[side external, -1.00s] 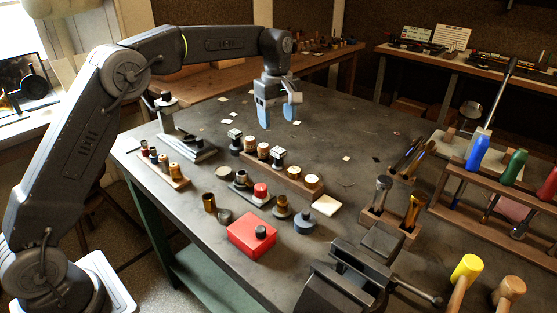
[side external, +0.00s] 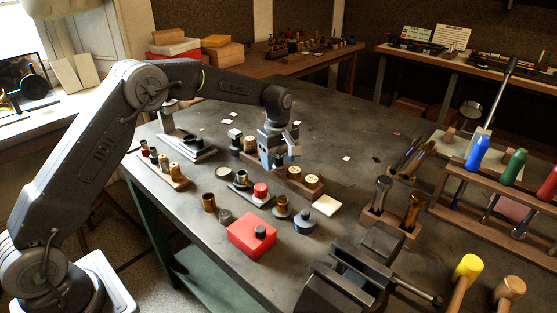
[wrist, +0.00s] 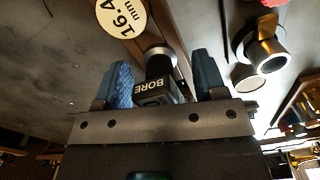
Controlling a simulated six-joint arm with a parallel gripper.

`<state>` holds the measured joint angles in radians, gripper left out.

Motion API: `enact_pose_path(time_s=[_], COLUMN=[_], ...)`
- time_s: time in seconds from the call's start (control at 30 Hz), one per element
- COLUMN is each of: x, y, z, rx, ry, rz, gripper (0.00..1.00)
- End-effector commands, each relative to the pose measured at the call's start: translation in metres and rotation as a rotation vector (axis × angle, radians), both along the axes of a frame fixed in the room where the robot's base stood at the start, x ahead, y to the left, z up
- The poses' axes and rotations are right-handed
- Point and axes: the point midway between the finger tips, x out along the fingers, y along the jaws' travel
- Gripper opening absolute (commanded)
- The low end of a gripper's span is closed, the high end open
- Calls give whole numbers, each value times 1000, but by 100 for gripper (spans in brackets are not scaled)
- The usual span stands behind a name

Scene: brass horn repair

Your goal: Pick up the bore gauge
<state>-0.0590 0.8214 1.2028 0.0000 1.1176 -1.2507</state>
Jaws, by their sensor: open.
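The bore gauge (wrist: 154,90) is a small dark block marked BORE, with a bright round metal part behind it. In the wrist view it lies between the two blue fingers of my gripper (wrist: 163,78), which are apart on either side of it. Whether either finger touches it cannot be told. In the side view my gripper (side external: 277,158) is low over the wooden rack (side external: 298,187) and mostly hides the gauge.
A red box (side external: 250,237) and a vise (side external: 345,275) are nearer the camera. The table behind is mostly clear.

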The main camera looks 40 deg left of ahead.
Motion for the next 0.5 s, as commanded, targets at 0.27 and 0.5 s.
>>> enact_pose_path(time_s=[0.27, 0.5], x=[0, 0], y=[0, 0], z=[-6, -5], rx=[0, 0], ry=[0, 0], rz=[0, 0], gripper=[65, 45])
